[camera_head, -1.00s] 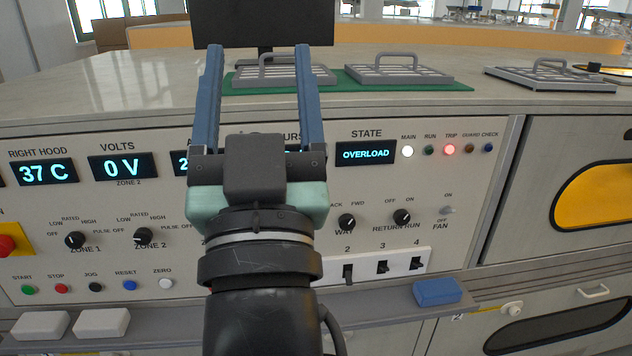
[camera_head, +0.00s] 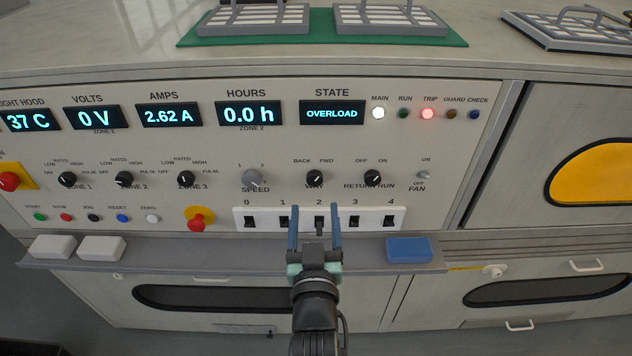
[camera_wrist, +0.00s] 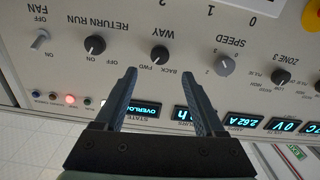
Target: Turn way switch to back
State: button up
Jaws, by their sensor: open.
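The WAY switch (camera_head: 314,178) is a small black knob on the control panel, under the labels BACK at left and FWD at right. Its pale mark looks turned to the upper right, towards FWD. The knob also shows in the wrist view (camera_wrist: 160,54), upside down, just beyond and between the fingertips. My gripper (camera_head: 314,212) is open and empty. In the head view its two blue fingers point up at the panel, below the WAY knob and in front of the row of numbered switches. In the wrist view the fingers (camera_wrist: 158,77) do not touch the knob.
The RETURN RUN knob (camera_head: 372,178) is right of WAY and the SPEED knob (camera_head: 252,178) left. A numbered switch strip (camera_head: 265,222) lies below. A ledge (camera_head: 190,248) holds a blue block (camera_head: 409,249) and white blocks. The STATE display (camera_head: 332,113) reads OVERLOAD; the TRIP lamp (camera_head: 428,114) glows red.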

aim_at(315, 181)
jog(key=w+b, duration=0.1)
jog(key=w, duration=0.7)
jog(key=shift+s, duration=0.1)
jog(key=shift+b, duration=0.3)
grip_shut()
